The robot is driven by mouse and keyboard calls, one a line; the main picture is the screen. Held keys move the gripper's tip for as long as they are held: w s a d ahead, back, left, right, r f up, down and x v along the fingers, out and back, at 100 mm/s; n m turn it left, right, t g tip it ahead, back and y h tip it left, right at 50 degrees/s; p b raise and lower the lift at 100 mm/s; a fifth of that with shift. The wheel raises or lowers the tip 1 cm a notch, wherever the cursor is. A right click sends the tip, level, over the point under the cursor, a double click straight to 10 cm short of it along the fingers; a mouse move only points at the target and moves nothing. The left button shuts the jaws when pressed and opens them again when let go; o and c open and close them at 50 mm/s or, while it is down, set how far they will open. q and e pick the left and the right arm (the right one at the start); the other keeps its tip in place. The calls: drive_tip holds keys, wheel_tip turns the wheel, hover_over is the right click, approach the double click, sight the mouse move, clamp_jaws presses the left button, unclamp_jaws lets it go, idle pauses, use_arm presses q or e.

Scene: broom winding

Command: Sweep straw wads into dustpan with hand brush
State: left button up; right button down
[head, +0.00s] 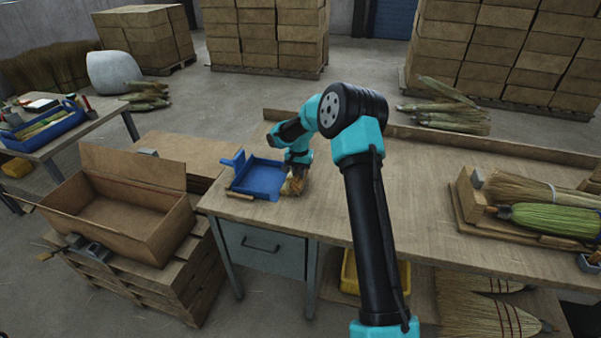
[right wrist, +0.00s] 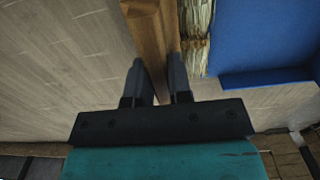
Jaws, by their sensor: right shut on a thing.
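My right gripper (head: 291,174) is low over the workbench, just right of the blue dustpan (head: 260,178). In the right wrist view the gripper (right wrist: 157,65) is shut on the wooden handle of the hand brush (right wrist: 148,25). The brush's straw bristles (right wrist: 195,40) show on its right side, close beside the dustpan (right wrist: 262,35). In the head view the brush (head: 292,187) is small and partly hidden by the gripper. I cannot tell any straw wads apart from the bristles. My left gripper is not in view.
A small tan stick (head: 240,195) lies at the dustpan's front. An open cardboard box (head: 125,215) stands on a pallet to the left. A wooden tray (head: 467,205) with brooms is on the right of the workbench. The bench middle (head: 430,190) is clear.

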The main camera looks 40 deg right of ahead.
drive_tip(key=shift+w+a+r, duration=0.1)
drive_tip(key=shift+w+a, duration=0.65)
drive_tip(key=shift+w, duration=0.25)
drive_tip(key=shift+w+a+r, duration=0.1)
drive_tip(key=shift+w+a, duration=0.65)
drive_tip(key=shift+w, duration=0.2)
idle(0.5)
drive_tip(key=shift+w+a, duration=0.9)
drive_tip(key=shift+w, duration=0.35)
drive_tip(key=shift+w+a, duration=0.9)
drive_tip(key=shift+w, duration=0.3)
drive_tip(key=shift+r, duration=0.1)
drive_tip(key=shift+s+d+r, duration=0.35)
drive_tip(key=shift+s+r, duration=0.1)
drive_tip(key=shift+r, duration=0.1)
drive_tip(key=shift+r, duration=3)
